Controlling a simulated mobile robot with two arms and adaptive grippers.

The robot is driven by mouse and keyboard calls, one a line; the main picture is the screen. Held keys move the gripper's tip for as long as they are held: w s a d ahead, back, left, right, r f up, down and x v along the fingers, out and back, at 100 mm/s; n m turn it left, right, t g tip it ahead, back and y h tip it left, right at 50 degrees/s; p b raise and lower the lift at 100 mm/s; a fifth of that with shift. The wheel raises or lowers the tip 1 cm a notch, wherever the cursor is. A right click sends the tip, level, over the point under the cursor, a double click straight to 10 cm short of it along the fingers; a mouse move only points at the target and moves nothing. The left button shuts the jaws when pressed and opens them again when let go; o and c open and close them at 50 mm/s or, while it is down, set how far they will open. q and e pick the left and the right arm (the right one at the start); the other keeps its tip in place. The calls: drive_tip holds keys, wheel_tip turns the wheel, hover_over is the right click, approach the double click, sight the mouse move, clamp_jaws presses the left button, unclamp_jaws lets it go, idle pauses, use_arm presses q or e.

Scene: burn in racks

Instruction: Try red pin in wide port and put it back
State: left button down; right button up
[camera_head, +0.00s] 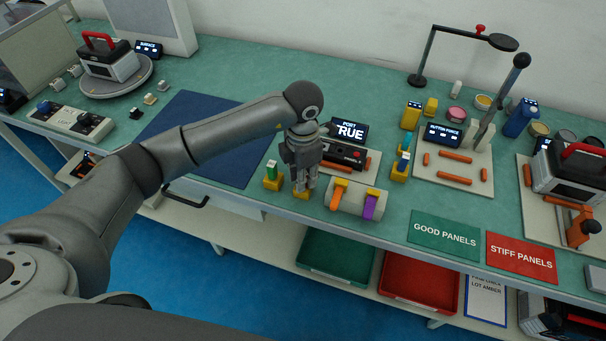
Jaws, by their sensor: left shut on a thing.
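My left gripper (304,186) points straight down over a small yellow holder (302,195) near the front of the bench. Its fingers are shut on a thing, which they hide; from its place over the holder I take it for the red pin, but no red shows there. A similar yellow holder (272,183) with a green pin (272,168) stands just to the left. I cannot make out the wide port. My right gripper is out of view.
A beige block (356,201) with an orange and a purple piece stands close right of the gripper. The bench's front edge is near.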

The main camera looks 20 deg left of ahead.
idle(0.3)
use_arm(q)
drive_tip(key=c, duration=1.2)
unclamp_jaws()
drive_tip(key=shift+o, duration=0.2)
